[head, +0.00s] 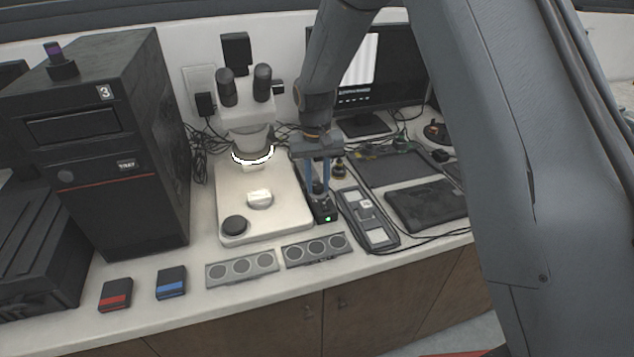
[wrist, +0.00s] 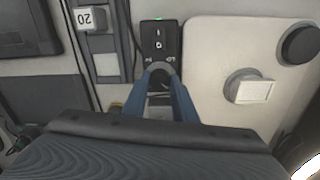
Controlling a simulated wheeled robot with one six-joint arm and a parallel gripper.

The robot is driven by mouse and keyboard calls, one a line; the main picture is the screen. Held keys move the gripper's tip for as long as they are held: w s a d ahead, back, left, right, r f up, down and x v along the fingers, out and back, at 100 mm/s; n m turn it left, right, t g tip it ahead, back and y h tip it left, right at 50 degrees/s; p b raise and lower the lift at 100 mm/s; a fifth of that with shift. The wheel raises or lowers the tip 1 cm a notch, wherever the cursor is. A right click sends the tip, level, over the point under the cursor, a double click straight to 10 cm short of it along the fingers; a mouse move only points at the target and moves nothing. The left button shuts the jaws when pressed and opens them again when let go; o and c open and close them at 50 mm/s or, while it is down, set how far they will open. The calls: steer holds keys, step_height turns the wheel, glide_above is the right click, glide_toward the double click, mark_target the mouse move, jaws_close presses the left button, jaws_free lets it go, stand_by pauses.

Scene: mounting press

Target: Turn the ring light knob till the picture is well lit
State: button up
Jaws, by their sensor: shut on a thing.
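The ring light control box (head: 326,212) is a small black box with a lit green lamp, right of the microscope base. In the wrist view the box (wrist: 158,38) is at the top centre, with white markings. My gripper (head: 318,190) points down over it, its blue fingers shut on the knob (wrist: 160,67) at the near end of the box. The fingers hide much of the knob. The ring light (head: 252,158) glows white under the microscope head. The monitor (head: 402,70) shows a pale, striped picture above a dark strip with small text; my arm hides its left part.
The microscope base (head: 285,215) is close left of the box, and a grey handheld meter (head: 368,218) is close right. Two grey trays with round wells (head: 242,268) lie in front. A black press marked 3 (head: 125,180) stands at left. Cables run behind.

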mark_target(317, 186)
stand_by(0.3)
steer(key=o, duration=1)
steer(key=shift+o, duration=0.2)
steer(key=shift+a+r+b, duration=0.1)
steer(key=shift+r+b, duration=1.1)
steer(key=shift+r, duration=2.75)
steer(key=shift+s, duration=0.1)
steer(key=s+d, duration=0.8)
steer(key=s, duration=0.3)
steer(key=s+d+f+m+t, duration=0.1)
steer(key=s+d, duration=0.8)
steer(key=s, duration=0.3)
steer(key=shift+d, duration=0.25)
